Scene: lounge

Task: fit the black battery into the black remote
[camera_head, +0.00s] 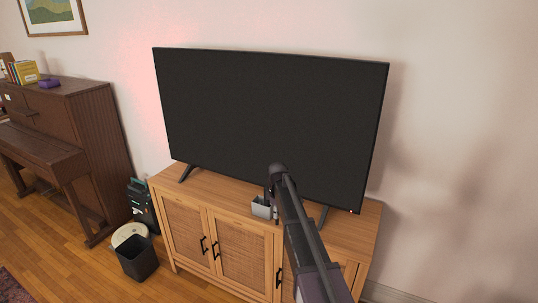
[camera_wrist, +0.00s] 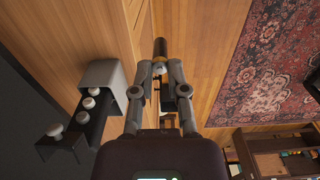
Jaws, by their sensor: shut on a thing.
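In the wrist view, my gripper (camera_wrist: 160,71) is shut on the black battery (camera_wrist: 160,47). The battery is a small dark cylinder with a copper-coloured band and a silvery end, and it sticks out past the fingertips. In the head view my arm reaches over the wooden cabinet in front of the television, and the gripper is largely hidden behind the arm. I cannot make out the black remote for certain in either view.
The cabinet (camera_head: 240,205) bears the television (camera_head: 270,120) and a small grey holder (camera_head: 261,208), which also shows in the wrist view (camera_wrist: 104,75) beside a dark part with pale knobs. A black bin (camera_head: 138,260) and a piano (camera_head: 95,125) stand left.

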